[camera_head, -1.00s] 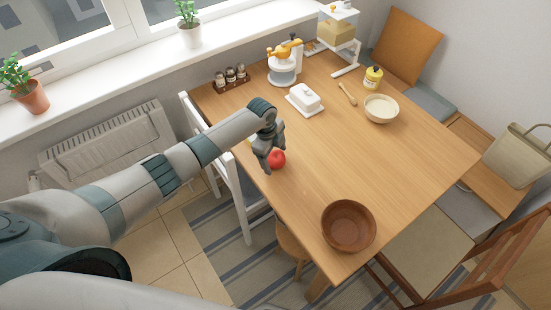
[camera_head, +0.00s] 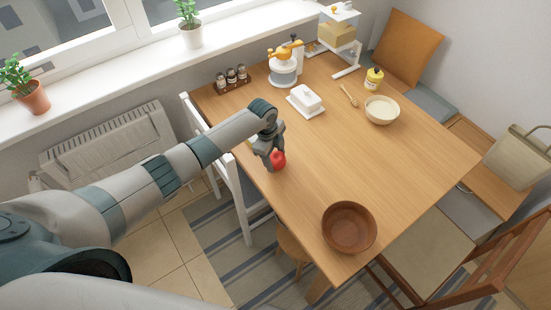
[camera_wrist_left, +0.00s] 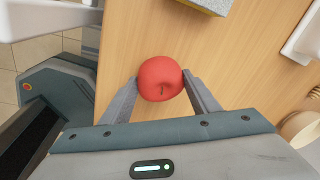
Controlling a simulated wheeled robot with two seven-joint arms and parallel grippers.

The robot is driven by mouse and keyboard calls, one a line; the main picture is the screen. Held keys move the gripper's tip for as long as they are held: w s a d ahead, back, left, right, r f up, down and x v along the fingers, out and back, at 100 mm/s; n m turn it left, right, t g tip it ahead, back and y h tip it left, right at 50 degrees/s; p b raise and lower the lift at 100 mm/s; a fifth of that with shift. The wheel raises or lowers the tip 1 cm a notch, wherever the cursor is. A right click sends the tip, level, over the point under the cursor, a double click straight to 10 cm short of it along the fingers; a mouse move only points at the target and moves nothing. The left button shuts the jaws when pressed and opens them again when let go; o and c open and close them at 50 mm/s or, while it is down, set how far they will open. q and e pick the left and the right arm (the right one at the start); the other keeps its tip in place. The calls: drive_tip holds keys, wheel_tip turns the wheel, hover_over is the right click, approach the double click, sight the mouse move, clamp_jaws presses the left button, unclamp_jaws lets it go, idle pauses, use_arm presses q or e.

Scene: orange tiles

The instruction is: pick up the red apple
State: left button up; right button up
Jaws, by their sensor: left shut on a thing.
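The red apple (camera_head: 279,160) is at the left edge of the wooden table (camera_head: 370,165). My left gripper (camera_head: 271,165) is around it, with its fingers partly covering it in the head view. In the left wrist view the apple (camera_wrist_left: 160,78) sits between the two fingertips of my left gripper (camera_wrist_left: 161,88), one touching each side. The gripper is shut on the apple. I cannot tell whether the apple is touching the table or slightly above it. My right gripper is not in view.
A brown wooden bowl (camera_head: 349,227) stands near the table's front corner. A white butter dish (camera_head: 306,100), a juicer (camera_head: 283,68), a spice rack (camera_head: 232,79) and a cream bowl (camera_head: 381,110) stand farther back. A white chair (camera_head: 232,175) is beside the table. The table's middle is clear.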

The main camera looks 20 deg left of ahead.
sight(277, 156)
use_arm(q)
drive_tip(key=shift+w+r+b, duration=0.1)
drive_tip(key=shift+r+b, duration=0.35)
drive_tip(key=shift+r, duration=0.35)
wheel_tip(277, 156, up, 2)
drive_tip(key=shift+r+b, duration=0.15)
drive_tip(key=shift+b, duration=0.45)
drive_tip(key=s+d+r+b, duration=0.2)
drive_tip(key=s+d+r, duration=0.5)
drive_tip(key=s, duration=0.2)
drive_tip(key=shift+d+b, duration=0.3)
drive_tip(key=shift+b, duration=0.1)
